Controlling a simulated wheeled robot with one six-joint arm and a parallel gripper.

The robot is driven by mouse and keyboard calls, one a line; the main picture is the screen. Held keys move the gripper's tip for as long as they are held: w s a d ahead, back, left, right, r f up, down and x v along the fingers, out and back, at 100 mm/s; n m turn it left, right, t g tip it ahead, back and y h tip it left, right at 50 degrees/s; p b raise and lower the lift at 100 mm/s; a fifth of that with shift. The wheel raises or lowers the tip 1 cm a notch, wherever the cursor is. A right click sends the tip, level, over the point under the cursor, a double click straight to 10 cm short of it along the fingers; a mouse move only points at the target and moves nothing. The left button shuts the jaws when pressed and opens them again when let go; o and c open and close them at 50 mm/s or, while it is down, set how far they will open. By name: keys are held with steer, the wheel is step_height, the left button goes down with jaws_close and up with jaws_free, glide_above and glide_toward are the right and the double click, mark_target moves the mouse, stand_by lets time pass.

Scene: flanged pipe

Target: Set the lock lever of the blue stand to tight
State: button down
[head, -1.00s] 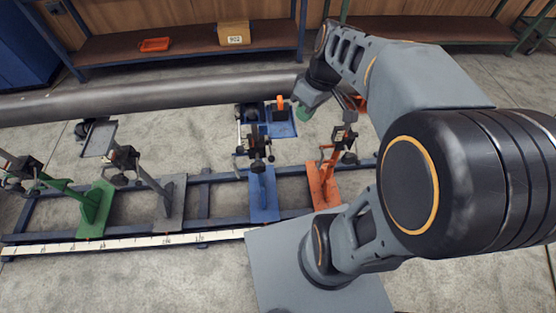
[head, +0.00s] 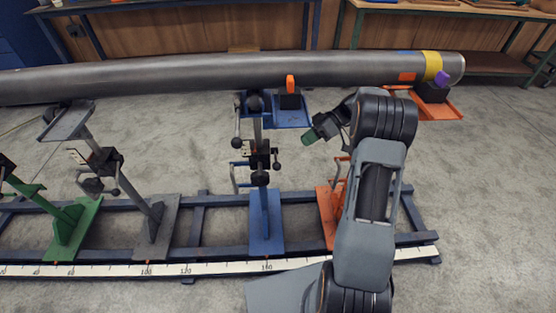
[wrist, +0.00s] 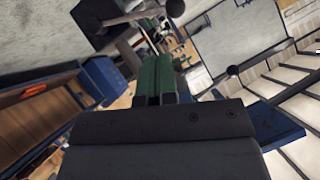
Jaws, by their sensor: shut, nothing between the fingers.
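The blue stand (head: 266,222) stands on the rail frame, with a dark upright post and a blue head plate (head: 292,116) under the pipe. Black-ended levers stick out from its post: one with a knob at the left (head: 237,142) and one at the right (head: 277,166). I cannot tell which is the lock lever or how it is set. My gripper (head: 309,138), with green fingertips, is just right of the post, apart from it, and empty.
A long grey pipe (head: 200,76) spans above the stands. An orange stand (head: 327,215) is close at right, partly behind my arm. A grey stand (head: 157,232) and a green stand (head: 75,230) are at left. Bare floor lies right of the frame.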

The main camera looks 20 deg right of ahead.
mark_target(276, 158)
steer(key=shift+w+f, duration=0.15)
steer(key=shift+w, duration=0.4)
steer(key=b+x, duration=0.1)
steer(key=x, duration=0.9)
steer(key=shift+b, duration=0.3)
